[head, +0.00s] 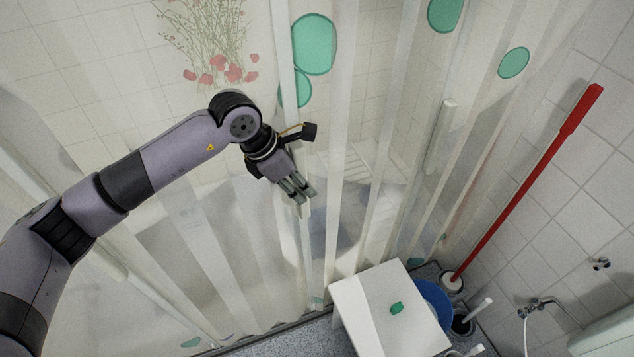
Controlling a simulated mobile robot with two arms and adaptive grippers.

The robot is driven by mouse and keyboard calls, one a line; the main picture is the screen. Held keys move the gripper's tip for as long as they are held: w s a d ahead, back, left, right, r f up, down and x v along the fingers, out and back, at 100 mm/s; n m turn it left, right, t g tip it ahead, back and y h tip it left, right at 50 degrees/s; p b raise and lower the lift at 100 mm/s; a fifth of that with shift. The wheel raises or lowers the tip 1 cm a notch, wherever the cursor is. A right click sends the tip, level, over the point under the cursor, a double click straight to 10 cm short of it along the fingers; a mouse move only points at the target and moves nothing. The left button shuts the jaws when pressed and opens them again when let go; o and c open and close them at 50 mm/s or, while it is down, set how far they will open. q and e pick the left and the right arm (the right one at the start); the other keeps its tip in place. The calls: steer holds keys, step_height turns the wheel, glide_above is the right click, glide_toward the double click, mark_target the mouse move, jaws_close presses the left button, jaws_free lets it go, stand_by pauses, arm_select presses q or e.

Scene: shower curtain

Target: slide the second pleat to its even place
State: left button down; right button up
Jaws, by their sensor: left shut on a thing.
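A see-through shower curtain (345,120) with pale vertical pleats and green ovals hangs across the view. My left gripper (299,196) is in front of it near the middle, its fingers pointing down and shut on a pale pleat (306,245). This pleat runs down from the fingertips towards the floor. More pleats stand to its right and left, closer together at the right. The curtain's top edge is out of view, and I cannot tell the pleats' order from here. My right gripper is not in view.
A white stool (365,315) with a small green piece on top stands in front of the curtain at the lower right. A red-handled stick (530,180) leans by the tiled wall at the right, near a blue bucket (435,302). A tap (545,305) sticks out at far right.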

arm_select(q)
steer(key=shift+s+a+f+b, duration=0.2)
steer(key=shift+s+a, duration=0.3)
steer(key=shift+a, duration=0.3)
steer(key=shift+s+a+f+b, duration=0.1)
steer(key=shift+s+a+b, duration=0.15)
steer(key=shift+s+a, duration=0.4)
steer(key=shift+s+a+f+b, duration=0.2)
steer(key=shift+s+a, duration=0.15)
steer(key=shift+a, duration=0.6)
steer(key=shift+r, duration=0.1)
steer(key=c, duration=1.5)
jaws_free()
steer(key=shift+c, duration=0.2)
steer(key=shift+r, duration=0.1)
steer(key=o, duration=0.6)
steer(key=shift+r, duration=0.15)
steer(key=shift+o, duration=0.4)
steer(key=shift+w, duration=0.15)
